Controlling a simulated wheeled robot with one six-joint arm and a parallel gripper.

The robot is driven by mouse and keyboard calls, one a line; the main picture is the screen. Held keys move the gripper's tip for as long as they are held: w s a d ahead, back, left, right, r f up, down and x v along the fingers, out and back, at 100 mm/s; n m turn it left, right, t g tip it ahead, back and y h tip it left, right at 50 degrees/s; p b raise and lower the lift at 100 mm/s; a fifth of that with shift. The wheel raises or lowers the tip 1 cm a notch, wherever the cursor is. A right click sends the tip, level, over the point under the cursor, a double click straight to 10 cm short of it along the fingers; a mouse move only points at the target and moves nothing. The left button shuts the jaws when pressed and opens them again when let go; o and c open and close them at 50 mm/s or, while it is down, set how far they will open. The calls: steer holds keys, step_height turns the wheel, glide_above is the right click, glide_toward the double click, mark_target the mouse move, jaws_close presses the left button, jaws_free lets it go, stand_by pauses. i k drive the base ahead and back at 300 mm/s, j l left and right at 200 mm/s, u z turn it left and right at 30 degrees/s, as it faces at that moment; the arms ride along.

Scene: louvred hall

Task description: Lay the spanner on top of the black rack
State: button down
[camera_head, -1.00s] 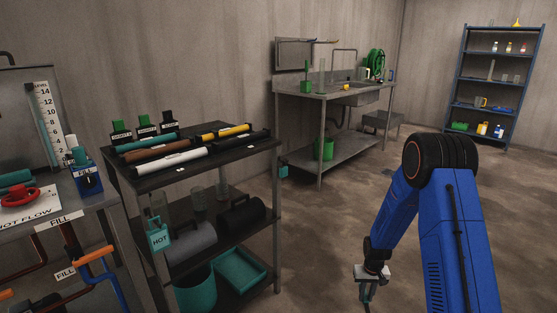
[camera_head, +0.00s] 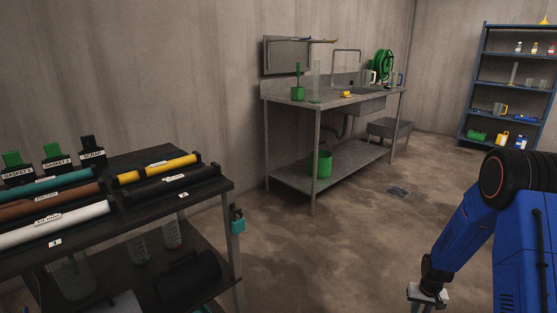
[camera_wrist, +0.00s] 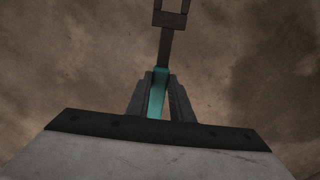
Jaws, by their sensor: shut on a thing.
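My gripper (camera_wrist: 159,95) is shut on the spanner (camera_wrist: 157,94) in the wrist view. The spanner has a teal handle between the fingers and a grey open-ended head beyond them, over bare floor. In the head view my gripper (camera_head: 424,306) is at the bottom edge, right of centre, and its tips are mostly cut off. A black shelved rack (camera_head: 222,186) stands at the left. Its top carries teal, brown, white, yellow and black rolls in troughs. My gripper is well to the right of it, apart from it.
Labelled black and green blocks (camera_head: 53,157) stand at the rack's back. A small teal item (camera_head: 238,220) hangs at its right corner post. A steel sink bench (camera_head: 290,99) stands by the wall, a blue shelf (camera_head: 484,65) beyond. The floor between is clear.

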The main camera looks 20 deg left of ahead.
mark_target(145, 152)
steer(key=i+l+u, duration=0.1)
steer(key=i+u, duration=0.25)
steer(key=u, duration=0.15)
steer(key=i+l+u, duration=0.25)
steer(key=u, duration=0.2)
steer(key=i+l+u, duration=0.35)
steer(key=u, duration=0.15)
